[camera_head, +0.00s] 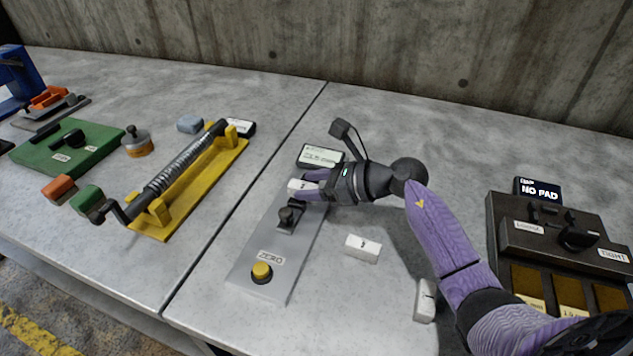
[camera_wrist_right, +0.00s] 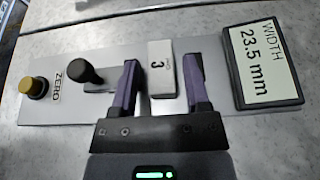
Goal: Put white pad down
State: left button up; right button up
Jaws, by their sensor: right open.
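A white pad marked 3 (camera_wrist_right: 161,80) sits at the display end of the grey gauge plate (camera_head: 268,262); it also shows in the head view (camera_head: 299,187). My right gripper (camera_wrist_right: 162,66) is open around the pad, one finger on each side, with a gap visible at both sides in the wrist view. In the head view the right gripper (camera_head: 313,184) reaches in from the right, low over the plate, and partly hides the pad. Two other white pads lie on the table, one near the plate (camera_head: 363,249) and one beside my arm (camera_head: 425,300). My left gripper is out of view.
The plate carries a black knob (camera_head: 288,215) and a yellow ZERO button (camera_head: 261,271). A width display (camera_head: 320,156) at its far end reads 23.5 mm. A dark fixture (camera_head: 545,240) with a NO PAD display stands right. A yellow spring rig (camera_head: 190,188) stands left.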

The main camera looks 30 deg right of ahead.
jog(key=shift+s+d+r+p, duration=0.1)
jog(key=shift+d+r+p, duration=0.05)
jog(key=shift+r+p, duration=0.3)
jog(key=shift+s+d+r+p, duration=0.1)
jog(key=shift+r+p, duration=0.2)
jog(key=shift+r, duration=0.15)
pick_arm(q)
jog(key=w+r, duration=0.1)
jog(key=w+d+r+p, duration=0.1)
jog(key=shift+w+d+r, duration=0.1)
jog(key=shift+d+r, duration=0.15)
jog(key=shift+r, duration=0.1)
pick_arm(e)
jog(key=v, duration=1.1)
jog(key=shift+s, duration=0.2)
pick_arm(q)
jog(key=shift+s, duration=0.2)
pick_arm(e)
jog(key=shift+f, duration=0.15)
